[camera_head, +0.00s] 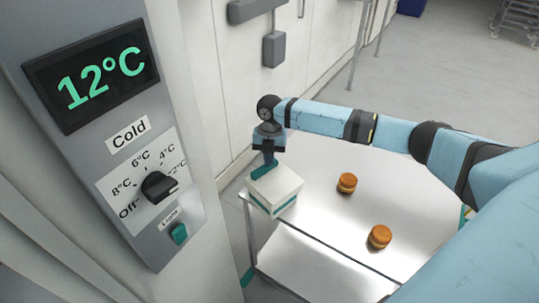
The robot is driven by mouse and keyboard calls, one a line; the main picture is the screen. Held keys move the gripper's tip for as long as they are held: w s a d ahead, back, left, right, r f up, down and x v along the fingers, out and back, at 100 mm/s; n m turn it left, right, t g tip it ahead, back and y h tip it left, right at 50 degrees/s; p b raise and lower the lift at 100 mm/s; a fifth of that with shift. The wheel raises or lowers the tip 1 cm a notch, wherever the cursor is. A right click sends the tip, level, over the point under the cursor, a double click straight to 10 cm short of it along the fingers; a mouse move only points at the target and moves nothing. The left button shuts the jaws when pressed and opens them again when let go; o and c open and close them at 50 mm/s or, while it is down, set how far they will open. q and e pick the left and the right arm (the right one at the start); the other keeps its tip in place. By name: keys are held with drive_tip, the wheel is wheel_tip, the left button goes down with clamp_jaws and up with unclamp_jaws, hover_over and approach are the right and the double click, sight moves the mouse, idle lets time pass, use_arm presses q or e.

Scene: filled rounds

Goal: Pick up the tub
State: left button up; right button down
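The tub (279,192) looks like a white box with a teal band low on its side. It sits at the near left corner of a white-topped cart (325,215). My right gripper (264,168) comes down from the blue arm onto the tub's back left edge. One teal finger shows there, overlapping the tub in the picture. The other finger is hidden, so I cannot tell whether the gripper is open or closed on the tub. My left gripper is not in view.
Two orange-brown filled rounds (347,183) (380,236) stand on the cart top, right of the tub. A grey control panel (110,130) reading 12°C, with a dial and light switch, fills the left. My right arm spans the cart's far side.

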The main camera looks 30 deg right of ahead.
drive_tip(key=shift+f, duration=0.35)
